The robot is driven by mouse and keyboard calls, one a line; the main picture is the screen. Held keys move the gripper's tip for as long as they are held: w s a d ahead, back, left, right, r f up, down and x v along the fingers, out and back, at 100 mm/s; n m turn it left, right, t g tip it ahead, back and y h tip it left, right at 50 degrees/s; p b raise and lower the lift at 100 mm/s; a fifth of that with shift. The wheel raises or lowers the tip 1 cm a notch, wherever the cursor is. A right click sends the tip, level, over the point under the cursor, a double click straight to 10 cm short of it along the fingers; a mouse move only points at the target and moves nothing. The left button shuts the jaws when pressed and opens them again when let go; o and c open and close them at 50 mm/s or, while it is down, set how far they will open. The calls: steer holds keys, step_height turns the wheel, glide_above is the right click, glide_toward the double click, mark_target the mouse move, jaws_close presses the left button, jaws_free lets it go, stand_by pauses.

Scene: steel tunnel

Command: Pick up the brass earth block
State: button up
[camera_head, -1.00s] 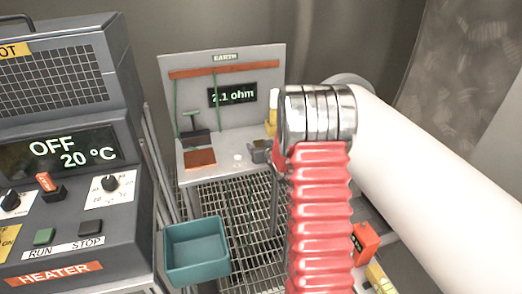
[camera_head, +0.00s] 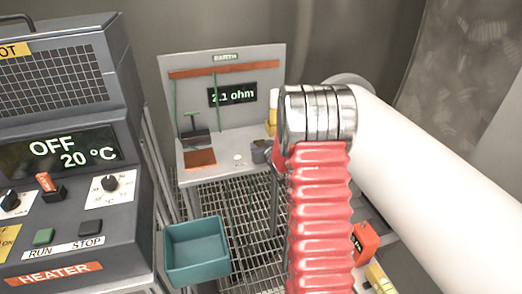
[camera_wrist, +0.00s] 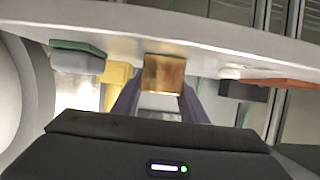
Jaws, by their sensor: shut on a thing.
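The brass earth block (camera_wrist: 163,73) is a small golden-brown cube in the wrist view. It sits between the two dark fingers of my gripper (camera_wrist: 160,92), which is shut on it. In the head view my gripper (camera_head: 261,151) is a small dark shape at the right end of the earth bench's grey top (camera_head: 222,158), partly behind my red arm sleeve. I cannot make out the block clearly there. From these views I cannot tell whether the block touches the bench.
The earth bench's back panel (camera_head: 180,92) carries a display (camera_head: 232,95) reading 2.1 ohm. A copper-coloured plate (camera_head: 200,158) lies left on the top. A yellow-and-white item (camera_head: 271,122) stands behind my gripper. A teal bin (camera_head: 196,250) is below, beside the heater (camera_head: 62,215).

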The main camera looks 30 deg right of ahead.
mark_target(261, 144)
steer(key=shift+r, duration=0.1)
steer(key=shift+c, duration=1.2)
step_height(261, 144, up, 10)
